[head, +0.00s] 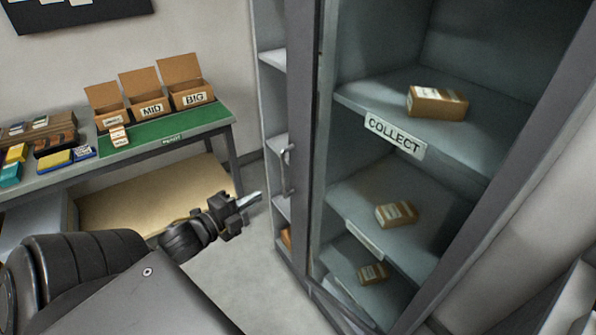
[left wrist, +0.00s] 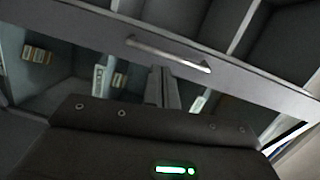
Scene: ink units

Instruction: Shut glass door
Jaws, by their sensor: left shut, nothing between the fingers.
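The tall grey cabinet holds a glass door whose grey frame (head: 304,120) carries a vertical bar handle (head: 287,170). Shelves show uncovered to the left of this frame, and shelves with boxes show to its right. How far the door stands open, I cannot tell. My left gripper (head: 250,199) is shut and empty, left of the handle and a little lower, apart from it in the head view. In the left wrist view the handle (left wrist: 168,53) lies on the door frame (left wrist: 85,27), just beyond my fingertips (left wrist: 163,82). My right gripper is not in view.
At left, a table with a green mat (head: 205,119) carries open cartons (head: 148,98) and small packs. Floor (head: 235,268) between table and cabinet is clear.

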